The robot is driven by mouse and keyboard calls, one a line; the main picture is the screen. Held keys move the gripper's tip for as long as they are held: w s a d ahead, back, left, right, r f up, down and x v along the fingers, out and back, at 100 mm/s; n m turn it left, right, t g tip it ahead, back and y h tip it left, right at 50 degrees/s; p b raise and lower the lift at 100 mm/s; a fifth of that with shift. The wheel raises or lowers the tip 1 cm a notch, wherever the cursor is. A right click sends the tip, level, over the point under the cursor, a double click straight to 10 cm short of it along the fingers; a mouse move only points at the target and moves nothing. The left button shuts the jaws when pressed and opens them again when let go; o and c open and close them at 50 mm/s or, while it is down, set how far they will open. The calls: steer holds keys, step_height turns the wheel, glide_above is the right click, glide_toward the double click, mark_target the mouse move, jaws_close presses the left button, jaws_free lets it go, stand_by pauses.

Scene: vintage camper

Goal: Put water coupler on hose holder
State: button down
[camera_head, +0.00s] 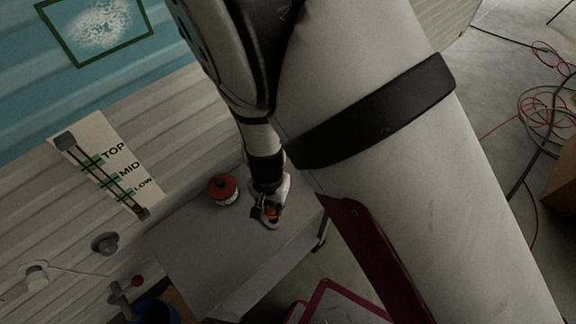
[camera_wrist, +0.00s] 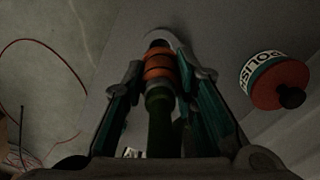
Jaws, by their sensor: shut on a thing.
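My gripper (camera_head: 268,208) is over the grey table beside the wall. In the wrist view its two fingers (camera_wrist: 163,80) are closed around an orange and dark green piece that looks like the water coupler (camera_wrist: 158,66). The coupler's dark tip points away from the wrist, in front of a pale rounded grey shape. I cannot tell whether it touches that shape or the table. I cannot make out for sure which thing is the hose holder.
The grey table (camera_head: 192,245) carries a round can with a red top (camera_head: 223,187), close to my gripper; it is also in the wrist view (camera_wrist: 277,82). The wall has a TOP/MID/LOW gauge (camera_head: 108,165) and a grey round fitting (camera_head: 105,243). Cables (camera_head: 548,95) lie on the floor.

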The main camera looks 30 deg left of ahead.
mark_target(272, 213)
steer(key=shift+f, duration=1.75)
steer(key=shift+f, duration=0.1)
steer(key=shift+f, duration=0.45)
steer(key=c, duration=1.3)
jaws_free()
steer(key=shift+r, duration=0.1)
step_height(272, 213, up, 13)
steer(key=shift+p, duration=0.35)
